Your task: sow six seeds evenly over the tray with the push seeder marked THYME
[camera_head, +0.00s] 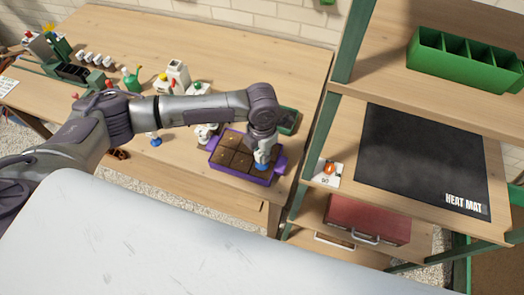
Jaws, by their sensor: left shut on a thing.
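The purple tray (239,176) stands near the right front of the wooden bench. Its square cells hold brown soil, and a few tiny pale specks show at its back. My left arm reaches in from the left, and my left gripper (264,152) points down over the tray's right cells. It is shut on a push seeder with a blue tip (262,167). The tip is at or just above the soil; I cannot tell if it touches. The seeder's label is not readable. Another blue-footed seeder (155,141) stands on the bench to the left. My right gripper is not in view.
White containers (178,75) and a green bottle (132,78) stand behind my arm. A dark green box (288,121) is behind the tray. The shelf rack on the right holds a heat mat (425,155), a green divided bin (465,60) and a red toolbox (368,219).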

